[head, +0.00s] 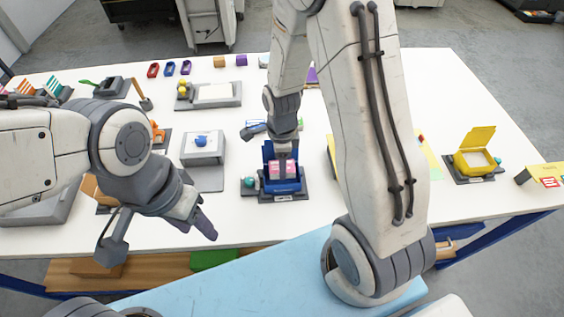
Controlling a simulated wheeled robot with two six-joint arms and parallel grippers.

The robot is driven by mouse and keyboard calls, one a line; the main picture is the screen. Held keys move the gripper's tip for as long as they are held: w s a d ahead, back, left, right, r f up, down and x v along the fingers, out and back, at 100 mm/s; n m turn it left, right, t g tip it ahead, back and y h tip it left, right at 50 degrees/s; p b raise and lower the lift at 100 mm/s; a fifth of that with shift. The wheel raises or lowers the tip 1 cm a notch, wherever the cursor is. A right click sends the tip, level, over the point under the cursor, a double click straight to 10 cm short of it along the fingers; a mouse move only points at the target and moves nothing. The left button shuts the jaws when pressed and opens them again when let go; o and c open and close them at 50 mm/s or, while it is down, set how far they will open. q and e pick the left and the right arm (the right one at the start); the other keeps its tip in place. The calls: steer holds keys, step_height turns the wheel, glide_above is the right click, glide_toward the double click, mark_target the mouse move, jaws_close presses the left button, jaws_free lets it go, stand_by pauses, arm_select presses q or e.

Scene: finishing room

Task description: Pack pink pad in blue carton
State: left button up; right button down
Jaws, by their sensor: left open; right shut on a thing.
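The blue carton (281,187) stands on a dark base near the middle of the white table, its lid raised at the back. The pink pad (274,170) is at the carton's opening, inside its walls as seen from here; whether it rests on the bottom I cannot tell. My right gripper (284,168) points down into the carton and is shut on the pink pad, covering part of it. My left gripper (197,223) is open and empty over the table's front edge, to the left of the carton and apart from it.
A yellow carton (476,161) with its lid up stands at the right. A grey stand with a blue item (201,141) is left of the blue carton. A tray (215,95) lies further back. A teal ball (249,183) sits beside the carton. White table (335,215) is bare in front.

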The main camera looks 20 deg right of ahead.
steer(key=shift+f+b, duration=0.4)
steer(key=shift+f, duration=0.15)
stand_by(0.5)
stand_by(0.4)
steer(key=shift+c, duration=0.8)
jaws_free()
step_height(320, 180, up, 10)
steer(key=p, duration=0.9)
stand_by(0.4)
